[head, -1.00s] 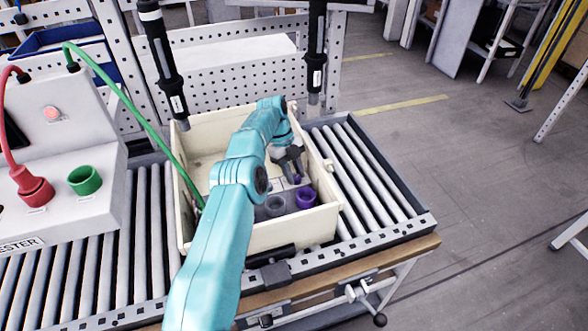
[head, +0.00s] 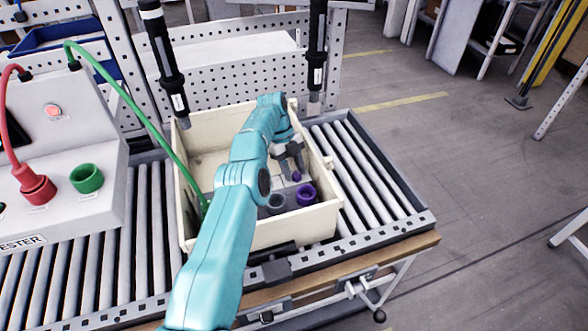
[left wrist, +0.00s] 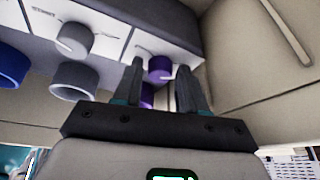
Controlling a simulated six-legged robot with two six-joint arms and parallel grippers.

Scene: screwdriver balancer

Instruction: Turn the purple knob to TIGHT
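The purple knob (left wrist: 160,68) is a small round knob on a light panel, with a purple socket (left wrist: 147,95) partly hidden behind the fingers. In the head view, the knob (head: 296,177) shows small inside the cream crate (head: 318,228), near the purple socket (head: 306,194). My left gripper (left wrist: 160,66) is open, with one finger on each side of the knob in the wrist picture. Contact cannot be made out. The knob's marking is too small to read. In the head view, my left gripper (head: 290,161) reaches down into the crate. My right gripper is not in view.
A grey knob (left wrist: 75,40) and a grey socket (left wrist: 74,80) sit beside the purple pair. The crate walls surround the panel. A green cable (head: 130,103) runs into the crate from the left. Two black screwdrivers (head: 163,58) (head: 316,48) hang above its rear.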

